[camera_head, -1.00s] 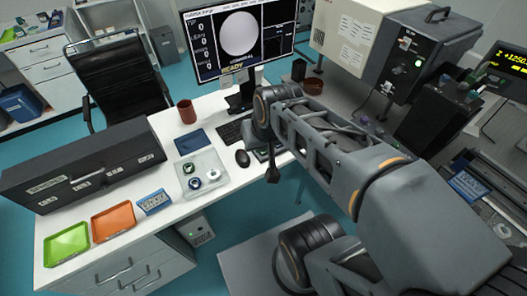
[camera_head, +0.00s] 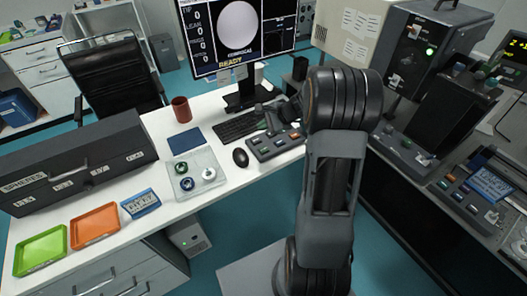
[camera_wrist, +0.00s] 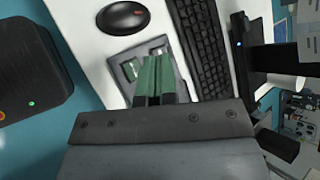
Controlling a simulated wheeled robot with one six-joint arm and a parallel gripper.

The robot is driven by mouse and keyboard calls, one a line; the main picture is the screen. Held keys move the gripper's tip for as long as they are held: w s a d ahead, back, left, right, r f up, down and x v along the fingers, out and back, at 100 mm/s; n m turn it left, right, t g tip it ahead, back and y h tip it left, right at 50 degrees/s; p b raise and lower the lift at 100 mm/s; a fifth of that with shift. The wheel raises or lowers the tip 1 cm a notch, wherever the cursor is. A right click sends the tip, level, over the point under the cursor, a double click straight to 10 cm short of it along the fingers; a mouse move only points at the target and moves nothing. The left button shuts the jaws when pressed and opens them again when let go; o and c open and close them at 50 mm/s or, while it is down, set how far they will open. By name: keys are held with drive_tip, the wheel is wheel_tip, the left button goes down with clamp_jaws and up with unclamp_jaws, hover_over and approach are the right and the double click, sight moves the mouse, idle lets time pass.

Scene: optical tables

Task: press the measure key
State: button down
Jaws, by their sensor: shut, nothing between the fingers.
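A grey key panel (camera_head: 262,148) with several keys, one of them orange (camera_head: 294,135), lies on the white desk between the mouse and my arm. I cannot read which key is the measure key. My gripper (camera_head: 272,128) is shut and empty, with its dark green fingers over the panel's far side by the keyboard. In the wrist view, the shut fingertips of my gripper (camera_wrist: 155,55) point at the panel (camera_wrist: 126,55) and cover much of it. I cannot tell whether they touch it. The monitor (camera_head: 238,38) shows a grey disc and the word READY.
A black keyboard (camera_head: 237,126) and mouse (camera_head: 240,157) lie close to the panel. A glass tray (camera_head: 195,172) with small round pieces, a red cup (camera_head: 183,109) and a spheres case (camera_head: 78,165) stand farther left. Another keyed console (camera_head: 470,195) is at right.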

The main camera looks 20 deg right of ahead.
sight(264, 150)
drive_tip(key=shift+f, duration=0.15)
wheel_tip(264, 150, down, 8)
drive_tip(key=b, duration=0.6)
drive_tip(key=shift+f+b, duration=0.25)
drive_tip(key=shift+b, duration=0.15)
idle(1.9)
drive_tip(key=shift+f+b, duration=0.45)
drive_tip(key=shift+f+b, duration=0.4)
idle(0.6)
drive_tip(key=shift+r, duration=0.15)
drive_tip(key=shift+r+p, duration=0.65)
drive_tip(key=shift+r, duration=0.05)
drive_tip(key=shift+r, duration=0.1)
drive_tip(key=shift+r+p, duration=1.85)
drive_tip(key=shift+r, duration=0.55)
